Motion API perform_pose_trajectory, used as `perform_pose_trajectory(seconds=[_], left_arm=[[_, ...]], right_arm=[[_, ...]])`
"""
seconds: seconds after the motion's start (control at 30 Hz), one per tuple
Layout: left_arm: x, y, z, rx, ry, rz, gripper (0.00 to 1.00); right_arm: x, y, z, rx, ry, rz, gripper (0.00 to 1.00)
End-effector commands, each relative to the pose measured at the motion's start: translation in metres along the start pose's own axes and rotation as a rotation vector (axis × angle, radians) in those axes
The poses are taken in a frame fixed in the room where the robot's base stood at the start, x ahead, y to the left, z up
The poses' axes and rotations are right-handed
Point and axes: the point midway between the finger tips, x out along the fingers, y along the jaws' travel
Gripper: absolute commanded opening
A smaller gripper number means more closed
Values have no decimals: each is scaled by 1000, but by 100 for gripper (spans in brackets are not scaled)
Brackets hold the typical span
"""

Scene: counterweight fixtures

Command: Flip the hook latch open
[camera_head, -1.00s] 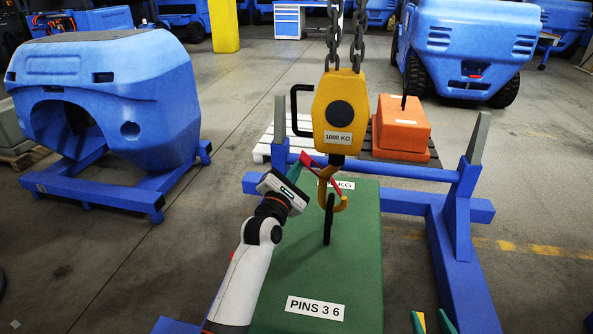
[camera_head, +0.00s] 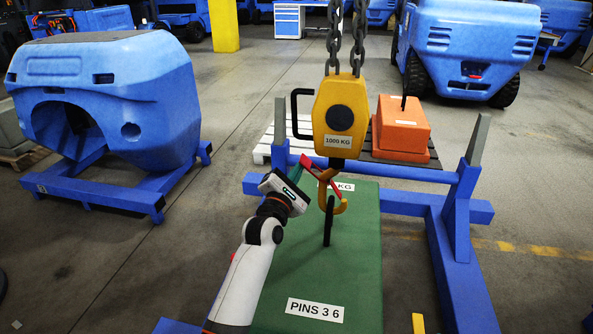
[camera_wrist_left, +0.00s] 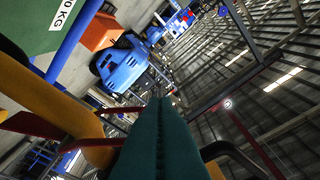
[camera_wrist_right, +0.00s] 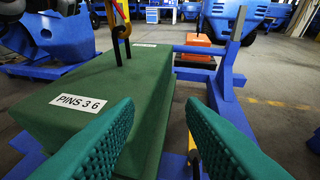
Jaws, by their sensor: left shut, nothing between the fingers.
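The yellow hook (camera_head: 342,206) hangs below the yellow 1000 KG block (camera_head: 341,112). Its red latch (camera_head: 321,169) slants across the hook's upper part, its outer end up at the left. My left gripper (camera_head: 298,169) is beside the hook on the left, its fingertips close to the latch. In the left wrist view its teal fingers (camera_wrist_left: 161,140) are pressed together with nothing between them. The red latch (camera_wrist_left: 40,126) and yellow hook (camera_wrist_left: 50,98) lie alongside; contact is unclear. My right gripper (camera_wrist_right: 165,125) is open and empty, seen only in its wrist view.
The green counterweight (camera_head: 345,262) stands under the hook, with a dark lifting eye (camera_head: 328,222) at the hook. A blue frame (camera_head: 458,225) stands to the right. An orange weight (camera_head: 401,127) is behind. Bare floor lies left, before the blue body shell (camera_head: 110,95).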

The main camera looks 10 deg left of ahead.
Motion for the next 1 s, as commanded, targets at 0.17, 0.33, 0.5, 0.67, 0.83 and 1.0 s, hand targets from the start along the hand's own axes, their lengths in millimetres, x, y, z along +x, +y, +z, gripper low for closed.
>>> perform_pose_trajectory(seconds=[0.17, 0.33, 0.5, 0.67, 0.83, 1.0], left_arm=[[0, -1, -2, 15, 0, 4, 0], [1, -2, -3, 34, 0, 8, 0], [2, -4, -7, 65, 0, 16, 0], [3, -6, -11, 112, -1, 29, 0], [4, -7, -18, 179, 0, 47, 0], [6, -9, -23, 251, 0, 64, 0]], right_arm=[[-4, -2, -12, 0, 78, -5, 36], [-9, -4, -25, 0, 161, -10, 36], [-20, -8, -46, 2, 304, -19, 36], [-46, -12, -78, 7, 527, -31, 36], [-95, -18, -114, 17, 844, -49, 36], [-106, -18, -106, 19, 883, -51, 36]])
